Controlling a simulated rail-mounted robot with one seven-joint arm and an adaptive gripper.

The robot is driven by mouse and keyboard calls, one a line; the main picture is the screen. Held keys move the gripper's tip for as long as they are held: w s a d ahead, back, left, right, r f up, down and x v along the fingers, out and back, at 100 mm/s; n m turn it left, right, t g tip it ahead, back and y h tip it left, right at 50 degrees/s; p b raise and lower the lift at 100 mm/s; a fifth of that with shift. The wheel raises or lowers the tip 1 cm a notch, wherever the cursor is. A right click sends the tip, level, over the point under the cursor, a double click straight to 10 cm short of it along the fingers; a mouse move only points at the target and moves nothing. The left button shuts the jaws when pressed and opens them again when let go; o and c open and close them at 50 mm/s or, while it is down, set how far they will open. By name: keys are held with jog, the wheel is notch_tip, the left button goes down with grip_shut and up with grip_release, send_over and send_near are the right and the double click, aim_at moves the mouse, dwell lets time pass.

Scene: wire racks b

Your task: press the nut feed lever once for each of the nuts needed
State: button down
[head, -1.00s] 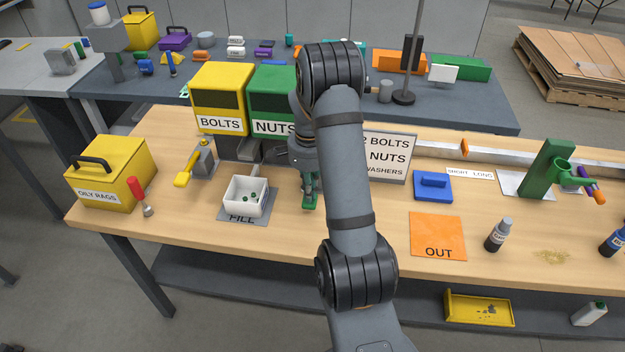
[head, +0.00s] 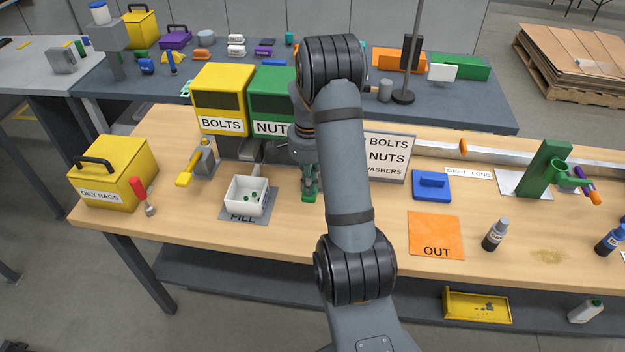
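The green NUTS dispenser (head: 272,97) stands at the back of the bench, partly hidden by my arm. Its green feed lever (head: 310,195) sticks forward to the right of the white tray. My gripper (head: 308,168) is at the lever, pointing down; whether its fingers touch the lever or are closed is too small to tell. The white tray (head: 239,208) sits on the grey FILL mat (head: 243,218) with a couple of small green nuts (head: 253,196) inside. The order sign (head: 387,158) lists bolts, nuts and washers; my arm hides its left edge and the nut number.
The yellow BOLTS dispenser (head: 222,95) and its yellow lever (head: 187,179) stand left of the nuts dispenser. A yellow OILY RAGS box (head: 112,175) is at far left.

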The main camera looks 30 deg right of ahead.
jog(key=shift+f+b, duration=1.4)
jog(key=shift+f, duration=0.15)
jog(key=shift+r+p, duration=0.85)
jog(key=shift+r, duration=0.75)
jog(key=shift+r+p, duration=2.2)
jog(key=shift+r, duration=0.8)
